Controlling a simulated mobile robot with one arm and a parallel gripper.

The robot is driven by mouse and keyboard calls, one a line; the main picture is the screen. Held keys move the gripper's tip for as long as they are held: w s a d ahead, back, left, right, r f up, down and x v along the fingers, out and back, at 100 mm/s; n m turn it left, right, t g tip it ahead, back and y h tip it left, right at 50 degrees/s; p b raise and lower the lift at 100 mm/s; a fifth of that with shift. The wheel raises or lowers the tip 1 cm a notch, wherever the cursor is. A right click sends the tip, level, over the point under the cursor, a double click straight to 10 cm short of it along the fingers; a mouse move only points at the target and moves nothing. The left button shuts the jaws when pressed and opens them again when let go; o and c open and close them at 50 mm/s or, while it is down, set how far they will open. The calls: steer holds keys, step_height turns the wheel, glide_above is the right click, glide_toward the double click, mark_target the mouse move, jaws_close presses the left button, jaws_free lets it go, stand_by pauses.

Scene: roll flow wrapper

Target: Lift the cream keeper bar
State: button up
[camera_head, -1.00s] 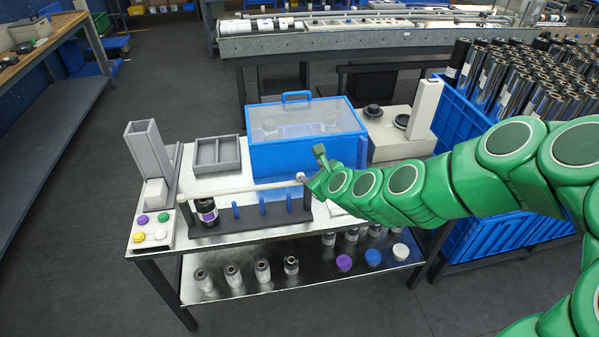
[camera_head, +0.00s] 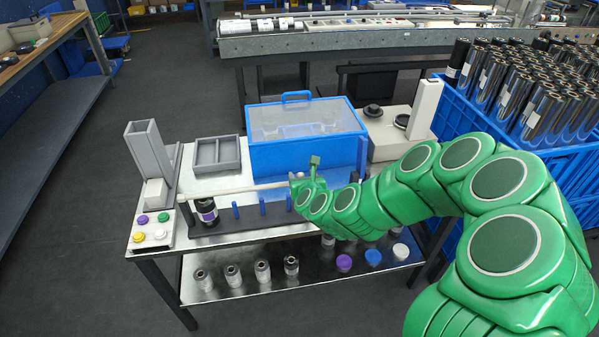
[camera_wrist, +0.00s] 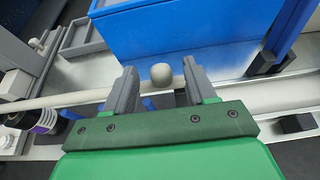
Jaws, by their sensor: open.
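The cream keeper bar (camera_head: 235,191) is a long thin rod lying level above a dark rack with blue pegs. In the wrist view the bar (camera_wrist: 60,100) comes in from the left and passes to my left finger. A pale round knob (camera_wrist: 161,75) shows between my two grey fingers, seemingly part of the bar, though the join is hard to see. My gripper (camera_wrist: 152,88) is open, with its fingers apart on either side of the knob. In the head view my gripper (camera_head: 297,183) is at the bar's right end and hides it.
A blue box with a clear lid (camera_head: 308,130) stands close behind the bar. A grey divided tray (camera_head: 217,153) and a grey upright holder (camera_head: 148,150) are at left. Colored buttons (camera_head: 152,228) are at front left.

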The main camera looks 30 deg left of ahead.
mark_target(301, 174)
steer(key=shift+x, duration=2.2)
steer(key=shift+r, duration=0.1)
jaws_close()
